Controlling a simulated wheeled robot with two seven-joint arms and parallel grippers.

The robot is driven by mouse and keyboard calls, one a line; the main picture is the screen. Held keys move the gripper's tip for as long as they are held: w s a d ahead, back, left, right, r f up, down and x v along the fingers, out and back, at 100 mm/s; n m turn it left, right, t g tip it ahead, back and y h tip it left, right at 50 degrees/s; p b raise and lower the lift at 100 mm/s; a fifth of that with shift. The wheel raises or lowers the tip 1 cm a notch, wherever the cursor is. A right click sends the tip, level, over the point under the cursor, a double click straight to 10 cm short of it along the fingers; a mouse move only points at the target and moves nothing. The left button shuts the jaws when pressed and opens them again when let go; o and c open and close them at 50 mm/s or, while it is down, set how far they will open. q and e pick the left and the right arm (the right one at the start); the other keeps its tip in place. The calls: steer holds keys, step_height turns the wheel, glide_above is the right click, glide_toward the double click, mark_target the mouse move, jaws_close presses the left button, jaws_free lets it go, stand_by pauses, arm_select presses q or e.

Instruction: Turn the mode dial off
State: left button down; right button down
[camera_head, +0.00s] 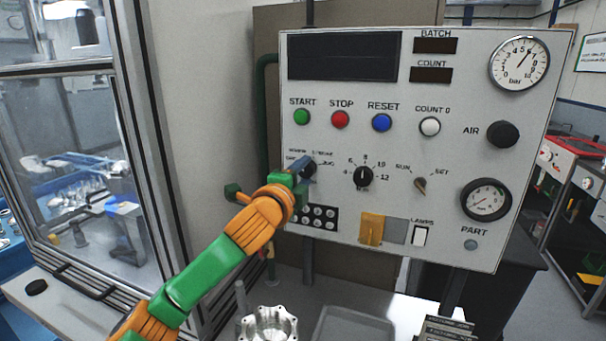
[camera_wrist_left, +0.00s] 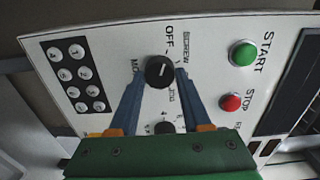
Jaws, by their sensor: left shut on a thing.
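The mode dial (camera_head: 309,168) is a round black knob at the left of the white control panel (camera_head: 450,150). My left gripper (camera_head: 303,170) is at the dial and partly covers it and its labels in the head view. In the left wrist view, the blue fingers of my left gripper (camera_wrist_left: 162,75) are shut on the sides of the dial (camera_wrist_left: 160,72). A short pale mark shows on the dial's face. The OFF label lies just above the dial in that view. The exact setting is hard to read. My right gripper is not in view.
START (camera_head: 302,117), STOP (camera_head: 340,119) and RESET (camera_head: 382,122) buttons sit above the dial. Another black dial (camera_head: 363,176) is to its right. A numbered keypad (camera_wrist_left: 76,74) is close by. A machined housing (camera_head: 268,325) and grey tray (camera_head: 352,326) lie below the panel.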

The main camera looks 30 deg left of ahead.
arm_select(q)
steer(key=shift+r, duration=0.2)
steer(key=shift+c, duration=2.2)
jaws_free()
steer(key=shift+o, duration=0.4)
steer(key=shift+w+f, duration=0.1)
steer(key=shift+f, duration=0.05)
steer(key=b+v, duration=0.3)
steer(key=v, duration=0.4)
steer(key=shift+f, duration=0.1)
